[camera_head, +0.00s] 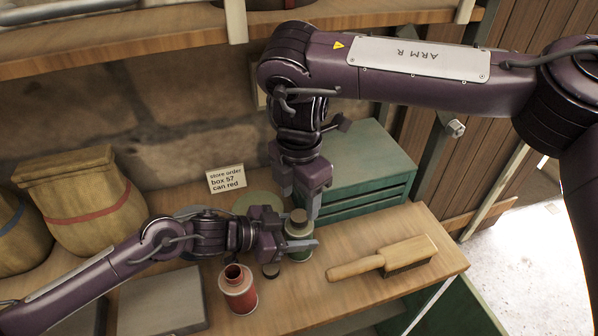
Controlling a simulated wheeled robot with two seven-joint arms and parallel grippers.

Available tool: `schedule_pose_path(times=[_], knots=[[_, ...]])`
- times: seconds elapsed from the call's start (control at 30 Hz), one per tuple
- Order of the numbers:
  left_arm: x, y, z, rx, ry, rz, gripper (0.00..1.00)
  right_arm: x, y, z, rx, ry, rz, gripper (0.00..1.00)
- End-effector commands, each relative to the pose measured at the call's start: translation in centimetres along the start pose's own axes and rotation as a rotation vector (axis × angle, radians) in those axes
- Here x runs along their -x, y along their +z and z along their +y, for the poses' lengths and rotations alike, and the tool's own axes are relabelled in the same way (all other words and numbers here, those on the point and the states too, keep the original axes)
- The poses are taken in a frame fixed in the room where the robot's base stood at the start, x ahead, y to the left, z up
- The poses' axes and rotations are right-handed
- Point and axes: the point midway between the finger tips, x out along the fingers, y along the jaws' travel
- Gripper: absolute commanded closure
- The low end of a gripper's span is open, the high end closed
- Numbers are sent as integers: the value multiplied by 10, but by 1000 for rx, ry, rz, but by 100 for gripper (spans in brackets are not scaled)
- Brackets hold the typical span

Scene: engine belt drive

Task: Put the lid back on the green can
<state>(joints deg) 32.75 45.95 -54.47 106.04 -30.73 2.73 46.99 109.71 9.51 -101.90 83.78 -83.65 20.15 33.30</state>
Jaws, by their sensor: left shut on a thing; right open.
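The green can (299,229) stands on the wooden bench, with a dull brownish top (298,215). I cannot tell whether that top is a lid or the bare neck. My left gripper (303,241) reaches in from the left and is shut on the green can, one finger across its front. My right gripper (302,199) points down just above and behind the can, open, with its fingers apart. I cannot make out anything between them.
An open red can (238,289) stands at the front left. A wooden-handled brush (385,258) lies to the right. A green drawer box (362,172) stands behind, near a label card (226,178). A grey flat box (161,301) and sacks (78,200) are left.

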Motion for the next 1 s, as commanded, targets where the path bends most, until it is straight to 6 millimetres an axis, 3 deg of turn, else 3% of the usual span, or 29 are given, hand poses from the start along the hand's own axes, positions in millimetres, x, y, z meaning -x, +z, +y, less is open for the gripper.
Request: schedule_pose_path(times=[0.1, 0.3, 0.5, 0.77, 0.8, 1.0], knots=[[0, 0, 0, 0, 1, 0, 100, 29, 1, 1, -1, 5, -5, 43], [0, 0, 0, 1, 1, 0, 100, 62, 0, 1, -1, 2, -4, 43], [0, 0, 0, 0, 1, 0, 100, 75, 0, 0, -2, 0, 0, 43], [0, 0, 0, 0, 1, 0, 100, 76, 0, 0, -2, 0, 1, 43], [0, 0, 0, 0, 1, 0, 45, 76, 0, 0, -1, 0, 1, 43], [0, 0, 0, 0, 0, 0, 24, 76, 0, 0, -1, 0, 1, 43]])
